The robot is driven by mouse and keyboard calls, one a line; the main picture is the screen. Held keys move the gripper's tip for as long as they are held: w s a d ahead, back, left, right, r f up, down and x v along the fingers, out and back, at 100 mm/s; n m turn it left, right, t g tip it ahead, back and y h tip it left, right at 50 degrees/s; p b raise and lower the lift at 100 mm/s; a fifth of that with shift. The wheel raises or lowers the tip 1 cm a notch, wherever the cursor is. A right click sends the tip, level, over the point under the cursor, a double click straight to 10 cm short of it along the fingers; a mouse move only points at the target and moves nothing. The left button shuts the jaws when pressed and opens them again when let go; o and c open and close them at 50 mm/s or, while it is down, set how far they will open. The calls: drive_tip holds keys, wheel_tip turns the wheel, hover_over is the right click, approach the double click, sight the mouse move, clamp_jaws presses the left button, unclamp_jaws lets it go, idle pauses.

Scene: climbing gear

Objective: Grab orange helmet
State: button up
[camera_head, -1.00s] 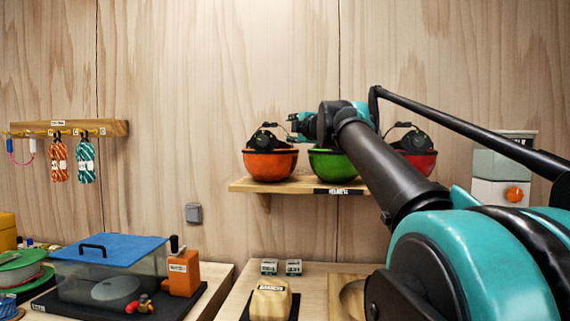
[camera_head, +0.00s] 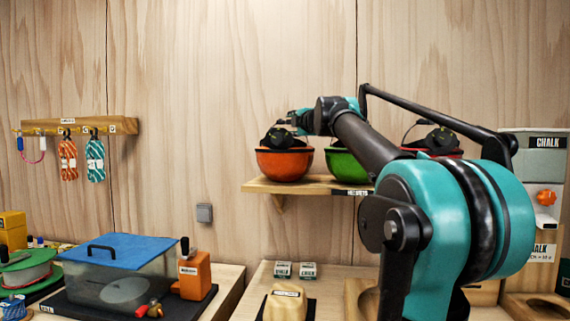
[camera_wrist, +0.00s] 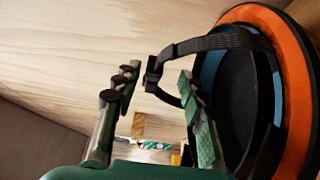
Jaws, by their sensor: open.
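The orange helmet (camera_head: 284,165) rests like an upturned bowl on the left end of the wall shelf, with black straps and padding showing above its rim. My gripper (camera_head: 288,122) is just above it in the head view, small and partly dark there. In the wrist view the helmet's orange rim (camera_wrist: 298,90) and dark inside fill the right side. My gripper (camera_wrist: 158,95) is open there, with one finger in front of the helmet's inside and the other to its left. A black strap with a buckle (camera_wrist: 152,76) shows between the fingers. I cannot tell whether they touch it.
A green helmet (camera_head: 346,165) sits close to the right on the same shelf (camera_head: 300,187). A red helmet (camera_head: 432,153) is further right, partly hidden by my arm. Rope bundles (camera_head: 68,160) hang from a rack at left. A blue-lidded box (camera_head: 115,250) stands on the table below.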

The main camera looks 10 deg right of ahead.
drive_tip(key=shift+d+r+x, duration=0.1)
drive_tip(key=shift+r+x, duration=0.05)
drive_tip(key=shift+x, duration=0.95)
drive_tip(key=shift+d+r+x, duration=0.1)
drive_tip(key=shift+x, duration=1)
drive_tip(key=shift+d+r+x, duration=0.1)
drive_tip(key=shift+r+x, duration=0.05)
drive_tip(key=shift+x, duration=0.95)
drive_tip(key=shift+c, duration=0.6)
clamp_jaws()
